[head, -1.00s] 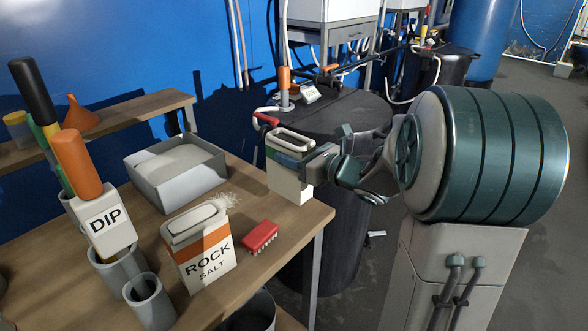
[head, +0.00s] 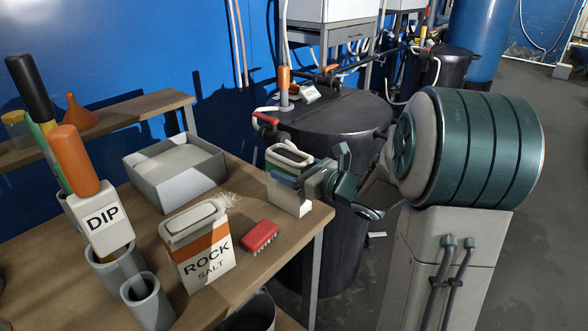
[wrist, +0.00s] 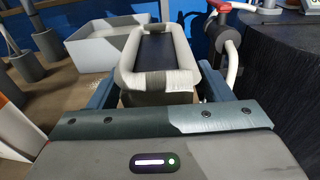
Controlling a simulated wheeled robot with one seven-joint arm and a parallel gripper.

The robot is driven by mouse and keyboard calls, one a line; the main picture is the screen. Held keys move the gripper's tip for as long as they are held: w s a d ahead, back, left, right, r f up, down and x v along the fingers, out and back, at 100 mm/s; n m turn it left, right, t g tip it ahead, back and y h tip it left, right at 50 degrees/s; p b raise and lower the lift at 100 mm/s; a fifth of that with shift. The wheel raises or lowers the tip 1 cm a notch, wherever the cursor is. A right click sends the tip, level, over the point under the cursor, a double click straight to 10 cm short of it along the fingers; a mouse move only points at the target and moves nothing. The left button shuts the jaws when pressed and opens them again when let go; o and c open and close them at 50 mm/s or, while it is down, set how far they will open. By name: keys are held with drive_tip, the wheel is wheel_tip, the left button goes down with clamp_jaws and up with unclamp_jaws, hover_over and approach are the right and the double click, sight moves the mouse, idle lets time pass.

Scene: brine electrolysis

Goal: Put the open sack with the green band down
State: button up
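The open sack (head: 292,203), pale with a dark open mouth, is upright at the right end of the wooden table. My gripper (head: 287,177) is shut on it, with one blue finger across its side. In the wrist view the sack's (wrist: 160,52) cream rim and dark inside lie between my gripper's two fingers (wrist: 160,92). A greyish-green strip shows under the rim there; most of the band is hidden. The sack's base looks at or very near the tabletop (head: 262,268); I cannot tell if it touches.
A red brush (head: 260,236) and an orange-banded rock salt sack (head: 199,250) are to its left. A grey tray (head: 176,172) is behind them. A black drum (head: 335,130) stands beyond the table's right edge. Bare table lies around the brush.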

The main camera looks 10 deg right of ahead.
drive_tip(key=shift+r, duration=0.1)
drive_tip(key=shift+r+p, duration=0.15)
drive_tip(key=shift+p, duration=0.2)
drive_tip(key=s+d+f+m+g+h, duration=0.1)
drive_tip(key=s+d+m+h, duration=0.25)
drive_tip(key=m, duration=0.55)
drive_tip(key=s+d+f+m+g+h+b, duration=0.1)
drive_tip(key=s+d+m+h, duration=0.3)
drive_tip(key=m, duration=0.5)
drive_tip(key=s+d+f+m+g+h, duration=0.1)
drive_tip(key=s+d+m+h, duration=0.3)
drive_tip(key=m, duration=0.5)
drive_tip(key=s+a+f+m+g, duration=0.2)
drive_tip(key=s+a+m+g, duration=0.2)
drive_tip(key=s+m, duration=0.4)
drive_tip(key=s+a+f+m+g+y, duration=0.1)
drive_tip(key=s+a+f+m+g, duration=0.1)
drive_tip(key=s+a+m+g, duration=0.3)
drive_tip(key=s+a+m, duration=0.2)
drive_tip(key=m, duration=0.1)
drive_tip(key=shift+s+a+f, duration=0.3)
drive_tip(key=shift+s, duration=0.05)
